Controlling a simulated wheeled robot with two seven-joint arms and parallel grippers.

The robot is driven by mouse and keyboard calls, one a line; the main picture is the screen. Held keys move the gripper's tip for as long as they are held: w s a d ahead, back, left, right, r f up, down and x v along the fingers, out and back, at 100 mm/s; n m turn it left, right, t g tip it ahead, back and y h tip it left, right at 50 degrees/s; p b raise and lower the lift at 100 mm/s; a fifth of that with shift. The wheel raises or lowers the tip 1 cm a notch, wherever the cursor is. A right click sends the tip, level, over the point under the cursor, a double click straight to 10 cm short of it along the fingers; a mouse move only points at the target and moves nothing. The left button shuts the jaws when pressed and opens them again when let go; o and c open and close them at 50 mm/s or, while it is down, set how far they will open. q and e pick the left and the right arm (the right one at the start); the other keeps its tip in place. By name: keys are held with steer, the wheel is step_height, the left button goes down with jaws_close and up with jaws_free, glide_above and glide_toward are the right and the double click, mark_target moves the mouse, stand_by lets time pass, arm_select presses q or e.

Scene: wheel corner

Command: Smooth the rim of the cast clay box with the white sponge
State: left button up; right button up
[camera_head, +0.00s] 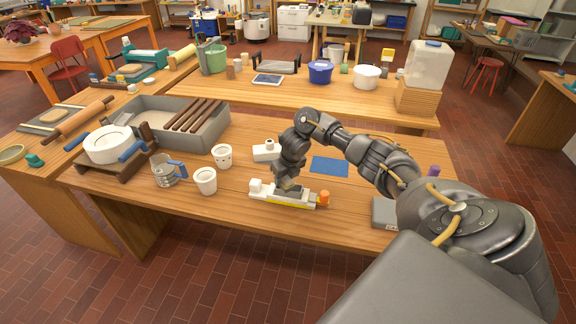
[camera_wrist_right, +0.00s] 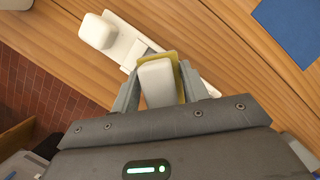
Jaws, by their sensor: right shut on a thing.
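My right gripper (camera_head: 288,187) is low over a narrow white tray (camera_head: 303,204) near the front edge of the table. In the right wrist view, my right gripper (camera_wrist_right: 160,80) is shut on a pale, round-edged block that looks like the white sponge (camera_wrist_right: 157,84). A yellow piece (camera_wrist_right: 175,62) shows just behind it. I cannot tell whether the block touches the tray. Another white block (camera_head: 256,186) sits at the tray's left end. A white boxy piece with a round knob (camera_head: 264,152) stands behind. I cannot tell for sure which piece is the cast clay box. My left gripper is not in view.
An orange cylinder (camera_head: 324,197) is at the tray's right end. A blue mat (camera_head: 330,166) lies behind. Two white cups (camera_head: 205,181) and a metal jug (camera_head: 165,170) stand to the left. A grey bin (camera_head: 215,128) bears brown bars. A grey box (camera_head: 384,213) is at right.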

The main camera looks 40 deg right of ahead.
steer(key=shift+w+a, duration=0.5)
steer(key=shift+w, duration=0.25)
steer(key=shift+s, duration=0.1)
steer(key=shift+s+a, duration=0.2)
steer(key=shift+a, duration=0.1)
steer(key=shift+s+d+f+p, duration=0.1)
steer(key=shift+s+d+p, duration=0.1)
steer(key=shift+s+d, duration=0.35)
steer(key=shift+s+d+f+p, duration=0.15)
steer(key=shift+s+d, duration=0.15)
steer(key=shift+s, duration=0.45)
steer(key=shift+r, duration=0.1)
